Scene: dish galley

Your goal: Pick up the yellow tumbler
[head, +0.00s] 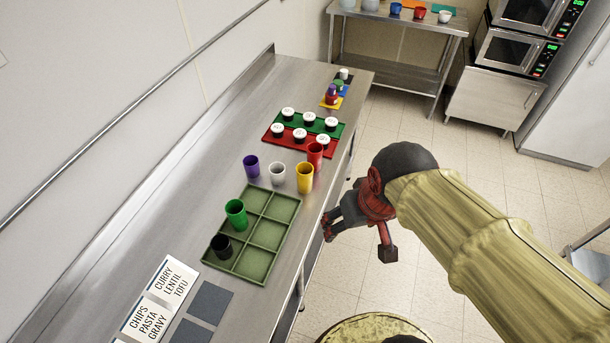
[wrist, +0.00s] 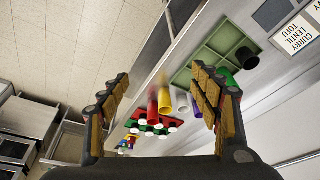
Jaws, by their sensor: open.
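The yellow tumbler (head: 304,177) stands upright on the steel counter, just off the far right corner of the green divided tray (head: 284,209). A red tumbler (head: 315,155) stands close behind it and a white one (head: 277,173) to its left. My gripper (head: 331,226) is open and empty, off the counter's right edge, to the right of the tray and nearer than the yellow tumbler. In the wrist view the yellow tumbler (wrist: 164,99) shows between the open fingers (wrist: 155,100), some distance beyond them, with the red tumbler (wrist: 152,107) beside it.
A purple tumbler (head: 251,166) stands left of the white one. Green (head: 236,212) and black (head: 222,246) tumblers stand in the tray. Red (head: 296,143) and green mats with white-topped jars lie farther back. Label cards (head: 160,300) lie in front.

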